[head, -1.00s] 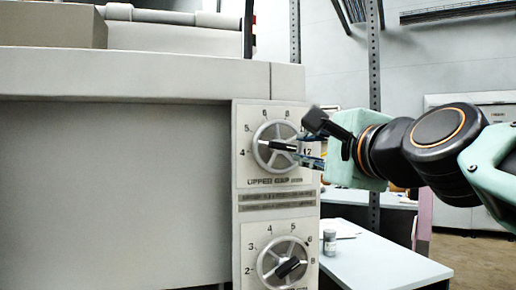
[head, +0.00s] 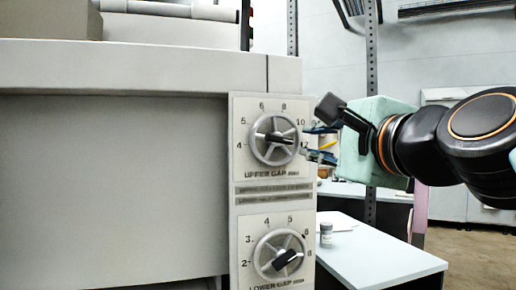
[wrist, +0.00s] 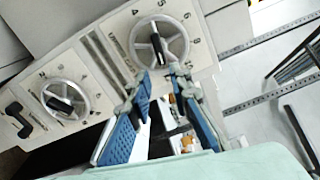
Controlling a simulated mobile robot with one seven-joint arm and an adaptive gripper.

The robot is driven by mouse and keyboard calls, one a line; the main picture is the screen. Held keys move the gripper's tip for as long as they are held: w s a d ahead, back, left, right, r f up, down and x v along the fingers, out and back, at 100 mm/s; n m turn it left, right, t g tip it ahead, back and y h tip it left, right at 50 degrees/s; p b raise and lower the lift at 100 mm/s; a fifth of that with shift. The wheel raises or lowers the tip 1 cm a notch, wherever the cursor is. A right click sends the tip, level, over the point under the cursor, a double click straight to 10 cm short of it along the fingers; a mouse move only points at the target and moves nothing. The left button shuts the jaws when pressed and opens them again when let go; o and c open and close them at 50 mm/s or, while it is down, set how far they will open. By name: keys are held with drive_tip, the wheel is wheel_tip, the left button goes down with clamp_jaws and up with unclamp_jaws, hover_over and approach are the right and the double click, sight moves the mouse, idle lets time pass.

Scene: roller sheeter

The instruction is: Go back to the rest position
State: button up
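The upper gap dial (head: 274,138) sits on the white panel on the machine's right side, its black pointer lying nearly level. The upper dial (wrist: 158,42) shows beyond the fingertips and the lower dial (wrist: 65,100) shows to the left.
The sheeter's body (head: 120,190) fills the left side of the head view. A pale table (head: 375,260) with a small grey jar (head: 326,234) stands behind at the lower right. A perforated metal post (head: 371,60) rises behind my arm.

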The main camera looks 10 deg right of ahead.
drive_tip(key=s+a+f+n+g, duration=0.1)
drive_tip(key=a+f+n+g, duration=0.25)
drive_tip(key=f, duration=0.65)
drive_tip(key=s+a+f+n+g, duration=0.1)
drive_tip(key=a+f+n+g, duration=0.1)
drive_tip(key=f+n, duration=0.5)
drive_tip(key=s+d+f+n+g+h, duration=0.15)
drive_tip(key=s+f+n+g, duration=0.35)
drive_tip(key=f, duration=0.7)
drive_tip(key=s+d+f+n+g+h, duration=0.1)
drive_tip(key=s+f+n+g+h, duration=0.15)
drive_tip(key=s+f, duration=0.75)
drive_tip(key=w+r+p, duration=0.2)
drive_tip(key=r+p, duration=0.8)
drive_tip(key=w+r+y+p, duration=0.1)
drive_tip(key=w+r+p, duration=0.1)
drive_tip(key=r+p, duration=0.7)
drive_tip(key=shift+r+t+p, duration=0.35)
drive_tip(key=shift+t+p, duration=0.05)
drive_tip(key=shift+p, duration=0.8)
